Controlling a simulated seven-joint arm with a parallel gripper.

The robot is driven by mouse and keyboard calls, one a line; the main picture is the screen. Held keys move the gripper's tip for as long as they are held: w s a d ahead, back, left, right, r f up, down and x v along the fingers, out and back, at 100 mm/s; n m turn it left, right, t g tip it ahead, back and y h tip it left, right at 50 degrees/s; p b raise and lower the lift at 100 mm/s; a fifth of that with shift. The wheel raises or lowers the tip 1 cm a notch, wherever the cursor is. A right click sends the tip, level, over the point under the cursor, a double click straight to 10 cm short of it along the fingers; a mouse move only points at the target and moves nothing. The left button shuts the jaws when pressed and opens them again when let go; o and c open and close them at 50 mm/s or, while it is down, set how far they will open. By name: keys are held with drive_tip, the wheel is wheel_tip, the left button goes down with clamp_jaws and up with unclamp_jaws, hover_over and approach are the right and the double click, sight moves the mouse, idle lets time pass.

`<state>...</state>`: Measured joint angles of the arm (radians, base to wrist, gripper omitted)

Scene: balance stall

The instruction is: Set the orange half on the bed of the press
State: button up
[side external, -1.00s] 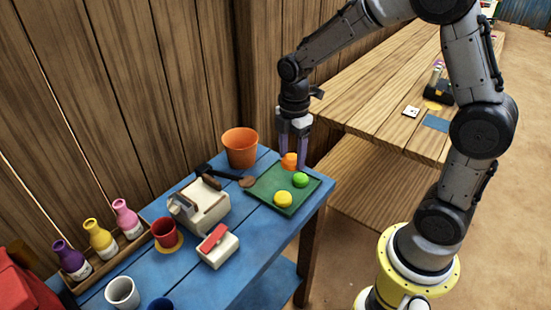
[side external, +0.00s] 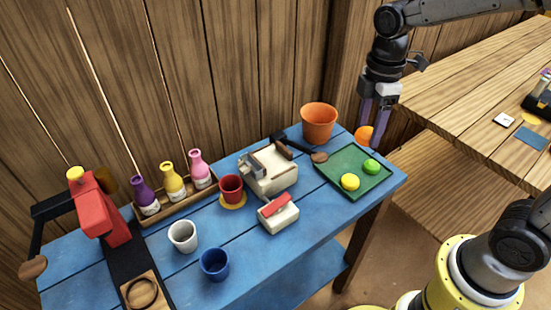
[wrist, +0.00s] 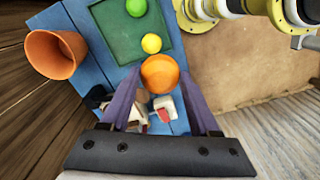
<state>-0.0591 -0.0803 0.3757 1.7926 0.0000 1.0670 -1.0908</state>
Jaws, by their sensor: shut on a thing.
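My gripper (side external: 373,124) is shut on the orange half (side external: 364,135) and holds it above the back edge of the green tray. In the wrist view the orange half (wrist: 160,73) sits between the two purple fingers. The press stands at the far left of the blue table, with a red body (side external: 104,212) and a black lever (side external: 37,240). Its wooden bed (side external: 131,298), with a dark ring on it, lies at the front left and is partly cut off by the picture's edge. My gripper is far to the right of the press.
The green tray (side external: 338,172) bears a yellow fruit (side external: 350,182) and a green fruit (side external: 371,167). An orange bucket (side external: 319,122), a cream appliance (side external: 272,172), a red-topped box (side external: 279,214), a red cup (side external: 231,188), a bottle rack, a white cup (side external: 183,236) and a blue cup (side external: 215,264) stand between.

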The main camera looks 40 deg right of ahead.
drive_tip(key=w+a+r+n, duration=0.2)
drive_tip(key=w+a, duration=0.1)
drive_tip(key=a, duration=0.6)
hover_over(272, 160)
drive_tip(key=s, duration=0.1)
wheel_tip(272, 160, down, 9)
drive_tip(key=shift+s+d+f, duration=0.1)
drive_tip(key=shift+d, duration=0.05)
drive_tip(key=shift+w+f, duration=0.5)
drive_tip(key=shift+a+f, duration=0.2)
drive_tip(key=shift+f, duration=1.4)
drive_tip(key=shift+f, duration=0.1)
drive_tip(key=o, duration=1.3)
drive_tip(key=shift+f, duration=0.1)
drive_tip(key=shift+o, duration=0.2)
